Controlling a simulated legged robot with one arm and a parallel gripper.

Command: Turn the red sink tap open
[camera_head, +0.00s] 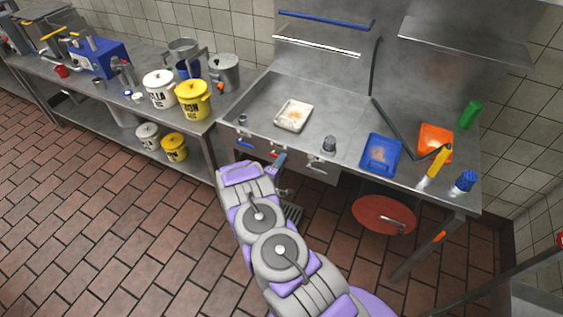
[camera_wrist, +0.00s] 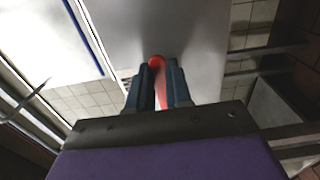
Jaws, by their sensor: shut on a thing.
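The red sink tap (camera_wrist: 157,64) shows in the wrist view as a red knob with a red length running down between my fingers. In the head view a small red part (camera_head: 274,154) shows on the sink's front panel, beside my fingertips. My gripper (camera_wrist: 157,90) is shut on the red tap, with a dark blue finger on each side of it. In the head view my gripper (camera_head: 280,160) reaches the front of the steel sink (camera_head: 340,95). The tap's base is hidden, and I cannot tell how far it is turned.
A blue tap handle (camera_head: 245,142) and a metal one (camera_head: 317,167) sit on the same front panel. A red round lid (camera_head: 384,214) is below right.

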